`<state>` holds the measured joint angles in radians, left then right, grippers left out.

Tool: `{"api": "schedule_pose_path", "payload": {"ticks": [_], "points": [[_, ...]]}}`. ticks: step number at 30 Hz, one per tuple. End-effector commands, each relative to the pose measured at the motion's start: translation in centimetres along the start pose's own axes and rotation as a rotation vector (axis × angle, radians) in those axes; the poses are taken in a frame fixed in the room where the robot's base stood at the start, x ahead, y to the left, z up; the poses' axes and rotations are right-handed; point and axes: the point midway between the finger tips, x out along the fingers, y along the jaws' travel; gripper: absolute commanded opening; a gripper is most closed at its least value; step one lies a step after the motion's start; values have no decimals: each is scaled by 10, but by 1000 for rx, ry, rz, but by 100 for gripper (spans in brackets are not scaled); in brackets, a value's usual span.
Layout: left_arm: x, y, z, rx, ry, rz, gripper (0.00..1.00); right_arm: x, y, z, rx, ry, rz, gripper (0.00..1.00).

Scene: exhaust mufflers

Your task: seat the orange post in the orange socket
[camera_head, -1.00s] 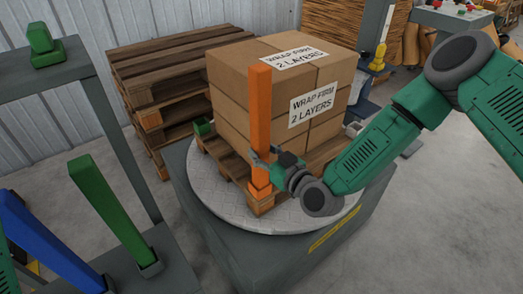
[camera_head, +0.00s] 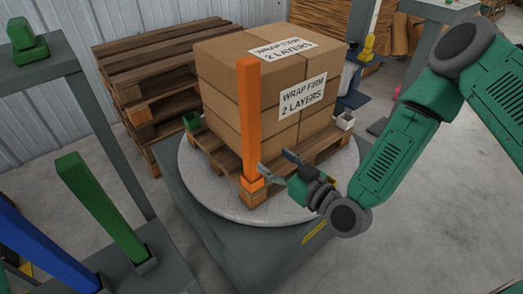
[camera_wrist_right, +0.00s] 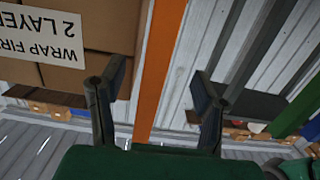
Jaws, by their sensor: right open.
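The orange post (camera_head: 249,115) stands upright at the near corner of the pallet, in front of the stacked cartons. Its lower end is in the orange socket (camera_head: 251,184) on the pallet corner. How deep it sits inside I cannot tell. My right gripper (camera_head: 277,165) is open and empty, just to the right of the post's lower part. In the right wrist view the orange post (camera_wrist_right: 160,70) runs between the two spread fingers, with gaps on both sides. My left gripper is not in view.
Cartons (camera_head: 225,75) fill the pallet on the round turntable (camera_head: 200,185). A green socket (camera_head: 191,121) and a white socket (camera_head: 345,121) sit at other pallet corners. A rack at left holds a green post (camera_head: 100,205) and a blue post (camera_head: 40,250). Stacked pallets (camera_head: 150,60) stand behind.

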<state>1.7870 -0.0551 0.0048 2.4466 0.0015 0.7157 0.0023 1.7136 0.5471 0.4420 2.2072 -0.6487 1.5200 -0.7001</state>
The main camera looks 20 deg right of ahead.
Motion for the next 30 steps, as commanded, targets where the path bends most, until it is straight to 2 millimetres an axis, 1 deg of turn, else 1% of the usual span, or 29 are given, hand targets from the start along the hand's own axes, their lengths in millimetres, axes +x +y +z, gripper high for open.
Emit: {"api": "schedule_pose_path", "payload": {"ticks": [1,3,7,11,24,26,27,29,30], "points": [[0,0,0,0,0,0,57,-8,0,0,1,-1,-1,57],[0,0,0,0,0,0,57,-17,0,1,0,-1,0,57],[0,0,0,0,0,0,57,-27,0,0,1,1,0,57],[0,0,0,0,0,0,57,-30,0,0,1,1,0,57],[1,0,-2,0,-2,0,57,-30,-1,1,1,-3,-3,57],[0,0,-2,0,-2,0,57,-31,-5,6,8,-32,-17,57],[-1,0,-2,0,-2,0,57,-33,-12,14,18,-71,-36,57],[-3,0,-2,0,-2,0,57,-41,-25,32,41,-168,-74,57],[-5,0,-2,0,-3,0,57,-49,-35,48,61,-258,-103,57]]}}
